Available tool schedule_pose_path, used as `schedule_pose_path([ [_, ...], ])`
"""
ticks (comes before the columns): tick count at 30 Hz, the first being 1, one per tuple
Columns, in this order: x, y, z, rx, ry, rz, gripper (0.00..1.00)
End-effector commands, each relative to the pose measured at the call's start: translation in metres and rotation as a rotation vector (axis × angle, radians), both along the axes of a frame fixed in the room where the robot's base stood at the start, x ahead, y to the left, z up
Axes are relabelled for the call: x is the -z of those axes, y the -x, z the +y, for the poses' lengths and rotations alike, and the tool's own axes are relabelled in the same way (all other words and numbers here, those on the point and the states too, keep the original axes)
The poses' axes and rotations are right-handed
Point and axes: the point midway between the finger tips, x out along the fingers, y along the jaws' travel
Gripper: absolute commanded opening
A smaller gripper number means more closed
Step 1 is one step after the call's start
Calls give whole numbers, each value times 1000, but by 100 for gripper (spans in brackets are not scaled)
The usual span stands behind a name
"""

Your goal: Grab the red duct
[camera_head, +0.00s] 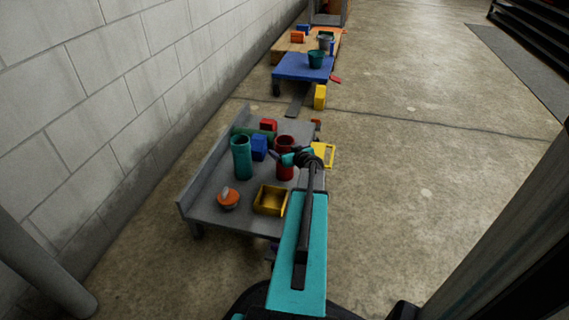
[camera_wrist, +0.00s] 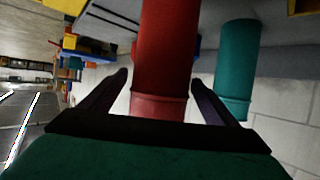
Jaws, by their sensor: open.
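The red duct (camera_head: 285,172) is an upright red cylinder on the right part of a grey cart (camera_head: 215,208). In the wrist view the red duct (camera_wrist: 165,45) rises between the two dark fingers. My gripper (camera_head: 296,157) is at the duct in the head view and hides its middle. In the wrist view my gripper (camera_wrist: 160,85) is open, with a finger on each side of the duct and gaps showing beside it. Whether the palm touches the duct cannot be told.
A blue box (camera_head: 259,147), a yellow bin (camera_head: 270,200) and an orange-topped object (camera_head: 229,198) share the cart. A block wall (camera_head: 120,80) runs left; open floor (camera_head: 420,130) lies right.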

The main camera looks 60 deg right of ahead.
Motion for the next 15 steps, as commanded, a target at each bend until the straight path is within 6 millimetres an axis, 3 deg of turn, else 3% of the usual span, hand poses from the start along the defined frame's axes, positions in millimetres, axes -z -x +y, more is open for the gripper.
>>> schedule_pose_path([
  [10,0,0,0,0,0,0,82],
  [11,0,0,0,0,0,0,80],
  [15,0,0,0,0,0,0,57],
])
